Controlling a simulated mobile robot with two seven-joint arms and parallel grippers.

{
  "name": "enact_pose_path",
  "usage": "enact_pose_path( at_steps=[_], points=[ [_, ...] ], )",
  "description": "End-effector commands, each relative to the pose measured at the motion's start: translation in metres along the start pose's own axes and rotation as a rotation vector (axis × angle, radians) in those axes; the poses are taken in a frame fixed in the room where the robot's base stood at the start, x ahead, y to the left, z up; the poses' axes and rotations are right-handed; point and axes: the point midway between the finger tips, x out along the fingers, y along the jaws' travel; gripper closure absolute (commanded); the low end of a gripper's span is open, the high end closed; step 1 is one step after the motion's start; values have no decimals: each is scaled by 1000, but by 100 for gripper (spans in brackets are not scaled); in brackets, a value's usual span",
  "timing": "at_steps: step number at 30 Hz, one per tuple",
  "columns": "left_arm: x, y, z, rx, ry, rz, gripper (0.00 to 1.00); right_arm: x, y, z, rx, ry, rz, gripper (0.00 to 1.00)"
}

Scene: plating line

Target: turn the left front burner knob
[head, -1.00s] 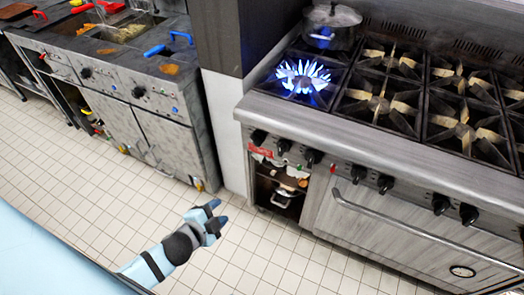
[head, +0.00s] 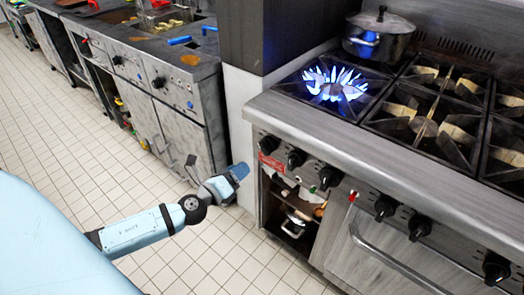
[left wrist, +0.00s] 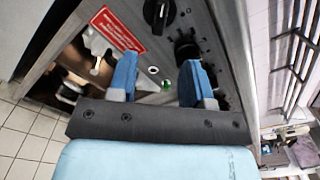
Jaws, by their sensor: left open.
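The stove's black knobs sit in a row along its front panel; the leftmost (head: 268,144) is beside a red label, with a second (head: 296,158) and third (head: 330,177) to its right. I cannot tell which serves the left front burner (head: 335,84), which burns blue. My left gripper (head: 238,172) is in front of the panel's left end, below and left of the leftmost knob. In the left wrist view its blue fingers (left wrist: 159,80) are apart with nothing held; one knob (left wrist: 158,14) is beyond them, another (left wrist: 187,47) behind the right finger. My right gripper is not in view.
A lidded pot (head: 380,35) stands behind the flame. Below the panel is an open shelf with a pan (head: 295,222); right of it is the oven door handle (head: 400,262). A steel counter (head: 180,110) stands left. The tiled floor between is clear.

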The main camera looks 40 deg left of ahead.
Motion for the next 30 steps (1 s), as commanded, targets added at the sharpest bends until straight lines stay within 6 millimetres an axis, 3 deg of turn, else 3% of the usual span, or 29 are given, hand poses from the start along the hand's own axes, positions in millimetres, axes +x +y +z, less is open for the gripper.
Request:
enact_pose_path(
  at_steps=[9, 15, 21, 30],
  points=[
    [62, -1, 2, -1, -3, -1, 54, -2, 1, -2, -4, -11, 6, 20],
    [90, 0, 1, -2, -2, 0, 54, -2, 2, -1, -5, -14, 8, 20],
    [103, 0, 0, -2, 0, 1, 54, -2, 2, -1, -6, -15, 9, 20],
    [104, 1, 0, -2, 0, 2, 54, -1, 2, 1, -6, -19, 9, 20]
  ],
)
